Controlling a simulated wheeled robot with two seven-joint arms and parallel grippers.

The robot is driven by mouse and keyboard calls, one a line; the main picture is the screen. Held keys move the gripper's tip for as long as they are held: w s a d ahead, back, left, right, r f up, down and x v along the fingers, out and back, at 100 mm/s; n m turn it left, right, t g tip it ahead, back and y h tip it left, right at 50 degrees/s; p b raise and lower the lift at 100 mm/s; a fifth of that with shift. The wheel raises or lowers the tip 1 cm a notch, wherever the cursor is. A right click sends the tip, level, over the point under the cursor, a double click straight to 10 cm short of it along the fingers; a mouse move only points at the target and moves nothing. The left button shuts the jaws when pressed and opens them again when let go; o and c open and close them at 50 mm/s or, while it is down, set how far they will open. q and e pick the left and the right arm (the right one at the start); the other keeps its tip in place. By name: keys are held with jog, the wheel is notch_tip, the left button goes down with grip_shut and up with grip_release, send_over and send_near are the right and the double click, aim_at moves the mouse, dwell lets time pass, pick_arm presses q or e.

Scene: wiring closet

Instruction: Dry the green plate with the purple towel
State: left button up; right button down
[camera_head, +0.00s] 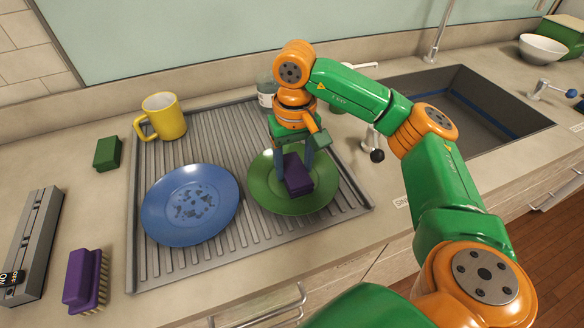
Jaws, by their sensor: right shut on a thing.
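The green plate (290,206) lies on the ribbed drainboard, right of the blue plate. The purple towel (299,181) is a small folded block at the middle of the green plate. My right gripper (291,168) points down over the plate and is shut on the towel. The towel appears to touch the plate's surface, though the fingers partly hide it. No wet spots show on the visible part of the green plate. My left gripper is not in view.
A blue plate (155,224) with wet patches lies left on the drainboard (150,265). A yellow mug (168,122) and a glass jar (265,92) stand behind. The sink (470,115) is right.

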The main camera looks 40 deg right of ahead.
jog(key=shift+w+d, duration=0.25)
jog(key=shift+d, duration=0.15)
jog(key=shift+s+a+f, duration=0.1)
jog(key=shift+s, duration=0.3)
jog(key=shift+s+a+b, duration=0.15)
jog(key=shift+s+b, duration=0.15)
jog(key=shift+s, duration=0.35)
jog(key=shift+w, duration=0.1)
jog(key=shift+w+d+p, duration=0.25)
jog(key=shift+w+p, duration=0.05)
jog(key=shift+w, duration=0.6)
